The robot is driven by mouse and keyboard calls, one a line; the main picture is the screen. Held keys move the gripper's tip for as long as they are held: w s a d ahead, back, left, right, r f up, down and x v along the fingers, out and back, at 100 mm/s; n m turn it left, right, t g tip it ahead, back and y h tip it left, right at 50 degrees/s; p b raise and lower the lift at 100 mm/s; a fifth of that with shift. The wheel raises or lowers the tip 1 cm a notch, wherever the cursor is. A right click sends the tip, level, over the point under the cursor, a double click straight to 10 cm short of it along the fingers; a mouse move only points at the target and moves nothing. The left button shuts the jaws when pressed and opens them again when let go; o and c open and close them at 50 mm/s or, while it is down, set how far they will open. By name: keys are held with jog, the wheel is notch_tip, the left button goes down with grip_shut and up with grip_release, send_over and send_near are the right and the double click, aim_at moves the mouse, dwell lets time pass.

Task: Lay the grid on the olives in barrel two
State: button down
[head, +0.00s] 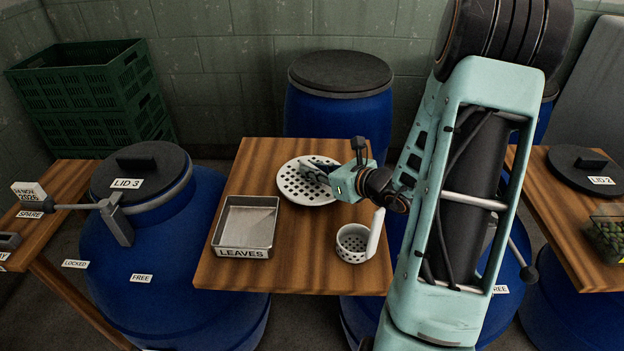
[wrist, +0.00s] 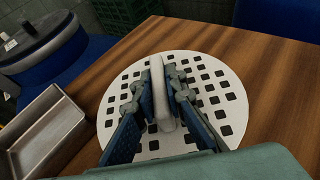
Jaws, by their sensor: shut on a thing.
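The grid is a round white disc with square holes (head: 295,189). It lies on or just above the wooden table, near its back edge; I cannot tell if it touches the wood. It also shows in the wrist view (wrist: 207,75), with an upright white handle (wrist: 158,80) in its middle. My gripper (head: 318,172) is over the grid, its fingers shut on the handle from both sides, as the wrist view shows (wrist: 160,95). Barrel two's label is not seen; a blue barrel (head: 520,240) stands partly hidden behind my arm. Olives in a barrel are not visible.
A metal tray marked LEAVES (head: 247,222) and a white perforated cup with a handle (head: 353,243) share the table (head: 300,275). Barrel three (head: 200,225) stands left under a lid marked LID 3 (head: 140,168). LID 2 (head: 585,163) lies on the right table.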

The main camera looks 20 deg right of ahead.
jog(key=shift+f, duration=1.25)
jog(key=shift+f+b, duration=0.15)
jog(key=shift+b, duration=0.15)
jog(key=c, duration=2)
grip_release()
jog(key=shift+o, duration=0.2)
